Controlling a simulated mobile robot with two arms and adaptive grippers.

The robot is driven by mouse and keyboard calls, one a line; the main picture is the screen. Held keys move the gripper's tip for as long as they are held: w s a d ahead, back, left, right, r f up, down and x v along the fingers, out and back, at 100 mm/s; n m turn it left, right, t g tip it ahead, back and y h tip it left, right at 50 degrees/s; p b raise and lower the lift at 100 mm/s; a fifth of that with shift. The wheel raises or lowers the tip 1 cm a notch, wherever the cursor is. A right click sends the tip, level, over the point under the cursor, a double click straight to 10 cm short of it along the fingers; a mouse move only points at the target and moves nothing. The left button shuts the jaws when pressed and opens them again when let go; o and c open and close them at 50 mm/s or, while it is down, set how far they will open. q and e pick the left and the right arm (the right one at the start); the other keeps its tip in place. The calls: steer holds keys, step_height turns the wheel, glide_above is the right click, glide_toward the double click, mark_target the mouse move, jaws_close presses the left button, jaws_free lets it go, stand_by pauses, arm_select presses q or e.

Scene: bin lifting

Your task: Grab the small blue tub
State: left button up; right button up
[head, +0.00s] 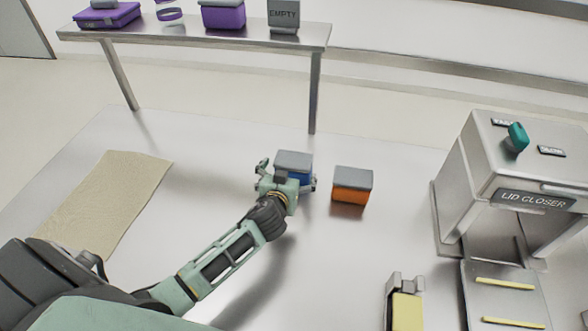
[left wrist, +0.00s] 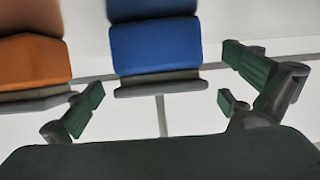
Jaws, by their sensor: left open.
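The small blue tub (head: 293,160) with a grey lid stands on the table near the middle of the head view. In the left wrist view the blue tub (left wrist: 155,47) is upper centre, ahead of the fingers. My left gripper (head: 289,174) is open at the near side of the tub and partly hides it. In the left wrist view the open left gripper (left wrist: 165,97) has one finger lower left of the tub and the other to its right. I see no grip on the tub. My right gripper is not in view.
An orange tub (head: 352,187) with a grey lid stands close to the right of the blue one. A lid closer machine (head: 535,196) is at right, with a yellow-topped fixture (head: 406,310) in front. A tan mat (head: 105,200) lies left. A shelf (head: 190,36) stands behind.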

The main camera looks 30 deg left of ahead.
arm_select(q)
steer(key=shift+w, duration=0.35)
steer(key=p+x, duration=0.1)
steer(key=x, duration=0.2)
steer(key=shift+w+f, duration=0.1)
steer(key=shift+f, duration=0.1)
steer(key=shift+w+a+f, duration=0.1)
steer(key=shift+w+f, duration=0.1)
steer(key=shift+w, duration=0.15)
steer(key=shift+w+a+f, duration=0.1)
steer(key=shift+w, duration=0.1)
steer(key=shift+c, duration=0.5)
steer(key=c, duration=1.1)
steer(key=shift+c, duration=0.5)
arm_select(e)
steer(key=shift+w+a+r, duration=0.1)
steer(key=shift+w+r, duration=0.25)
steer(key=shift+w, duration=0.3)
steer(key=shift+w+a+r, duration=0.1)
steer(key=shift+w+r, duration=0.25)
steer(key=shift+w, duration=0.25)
